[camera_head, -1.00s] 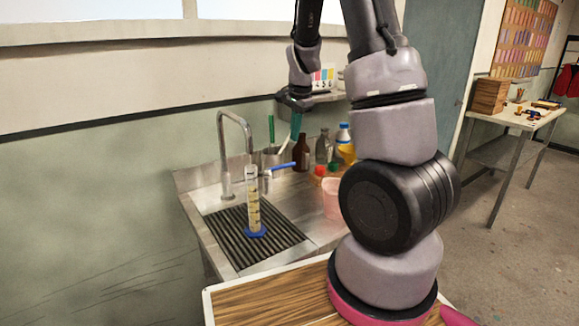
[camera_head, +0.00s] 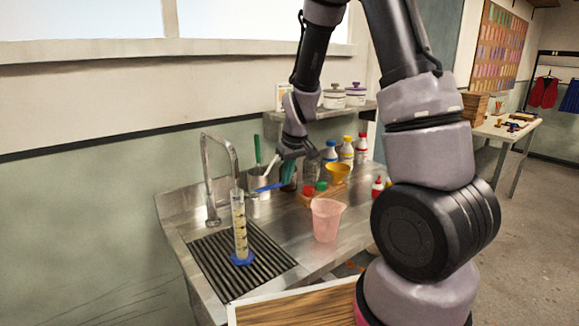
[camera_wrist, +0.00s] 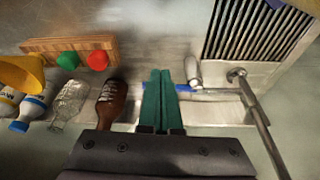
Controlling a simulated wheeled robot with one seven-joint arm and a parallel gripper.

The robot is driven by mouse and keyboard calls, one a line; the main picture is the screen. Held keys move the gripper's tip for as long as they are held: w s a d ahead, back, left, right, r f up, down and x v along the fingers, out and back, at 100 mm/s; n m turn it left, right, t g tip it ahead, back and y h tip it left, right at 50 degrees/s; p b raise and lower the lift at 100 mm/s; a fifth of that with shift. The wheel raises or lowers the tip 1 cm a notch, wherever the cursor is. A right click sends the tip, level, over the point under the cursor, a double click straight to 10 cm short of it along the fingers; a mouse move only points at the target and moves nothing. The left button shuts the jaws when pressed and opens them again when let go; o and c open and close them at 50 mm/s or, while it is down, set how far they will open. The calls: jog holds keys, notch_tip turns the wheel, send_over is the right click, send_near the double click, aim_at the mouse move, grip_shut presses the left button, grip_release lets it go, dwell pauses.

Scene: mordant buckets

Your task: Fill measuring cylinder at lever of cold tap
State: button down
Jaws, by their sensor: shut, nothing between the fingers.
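The measuring cylinder (camera_head: 240,226), clear with yellowish markings and a blue foot, stands upright on the dark sink grate under the spout of the curved metal tap (camera_head: 207,170). I cannot tell its water level, and no stream is clear. The blue tap lever (camera_head: 269,187) points right, behind and right of the cylinder; it also shows in the wrist view (camera_wrist: 205,91). My gripper (camera_head: 288,176) is low at the lever's free end. In the wrist view, its green fingers (camera_wrist: 160,82) are shut together and empty, beside the lever; whether they touch it is unclear.
A brown bottle (camera_wrist: 110,103) stands close left of my fingers in the wrist view. A clear bottle (camera_wrist: 70,103), a yellow funnel (camera_head: 337,173) and capped bottles (camera_head: 346,152) crowd the counter. A pink jug (camera_head: 326,220) stands in front. A shelf (camera_head: 345,112) hangs behind.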

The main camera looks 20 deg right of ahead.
aim_at(275, 185)
jog(key=w+a+f, duration=0.1)
jog(key=w+f, duration=0.2)
jog(key=w, duration=0.1)
jog(key=shift+w+a+f, duration=0.2)
jog(key=shift+w+f, duration=0.15)
jog(key=shift+f, duration=0.05)
jog(key=shift+w, duration=0.1)
jog(key=shift+w+n, duration=0.5)
jog(key=shift+w, duration=0.1)
jog(key=shift+w+a, duration=0.2)
jog(key=shift+w+r+n, duration=0.1)
jog(key=shift+n, duration=0.2)
